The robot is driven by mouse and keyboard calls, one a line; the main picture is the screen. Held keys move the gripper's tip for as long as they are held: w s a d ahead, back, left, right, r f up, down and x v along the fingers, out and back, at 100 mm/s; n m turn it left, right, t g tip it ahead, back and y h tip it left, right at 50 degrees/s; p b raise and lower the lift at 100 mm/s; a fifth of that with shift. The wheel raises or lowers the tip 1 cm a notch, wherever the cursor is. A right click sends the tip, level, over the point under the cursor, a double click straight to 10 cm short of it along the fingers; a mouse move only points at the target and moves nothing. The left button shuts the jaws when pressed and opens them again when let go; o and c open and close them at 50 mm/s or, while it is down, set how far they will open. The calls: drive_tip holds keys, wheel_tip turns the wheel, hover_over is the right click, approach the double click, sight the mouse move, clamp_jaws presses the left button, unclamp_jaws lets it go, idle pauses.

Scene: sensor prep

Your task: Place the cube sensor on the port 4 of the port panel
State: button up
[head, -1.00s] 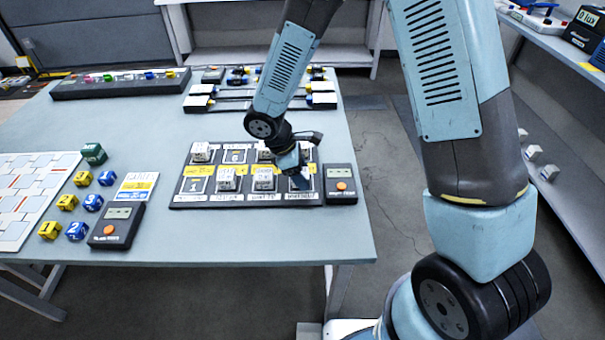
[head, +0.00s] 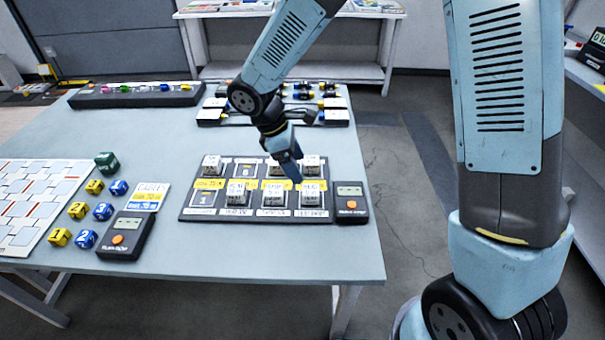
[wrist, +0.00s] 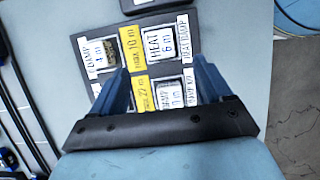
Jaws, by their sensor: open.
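The port panel (head: 187,213) is a dark board with two rows of ports, white name strips and yellow labels. White lettered cube sensors stand in several ports. One cube (head: 311,195) sits in the front-row right port, and others (head: 238,194) (head: 273,194) stand left of it. The front-left port (head: 204,201) and a back-row port (head: 244,169) look empty. My gripper (head: 295,178) is above the panel's right part, open, apart from the front-right cube. In the wrist view, its blue fingers (wrist: 163,80) are spread with a white cube (wrist: 171,94) visible between them. Port numbers are mostly unreadable.
A handheld meter (head: 350,203) lies against the panel's right end, and another (head: 127,236) lies to its left. Black modules (head: 215,112) lie behind the panel.

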drive_tip(key=shift+a+r, duration=0.15)
drive_tip(key=shift+r, duration=0.3)
drive_tip(key=d+r+m+t+y, duration=0.1)
drive_tip(key=d+r+m+y, duration=0.1)
drive_tip(key=d+r+m, duration=1.05)
drive_tip(key=s+d+r+m+t+y, duration=0.1)
drive_tip(key=s+d+r+m+t, duration=0.1)
drive_tip(key=s+d+r, duration=0.3)
drive_tip(key=s+d+r+m+t+y, duration=0.1)
drive_tip(key=s+d+r+m, duration=0.3)
drive_tip(key=d, duration=0.8)
drive_tip(key=shift+s+d+r+t+y, duration=0.3)
drive_tip(key=shift+s+r+t, duration=0.55)
drive_tip(key=shift+s, duration=1.1)
drive_tip(key=shift+r, duration=0.15)
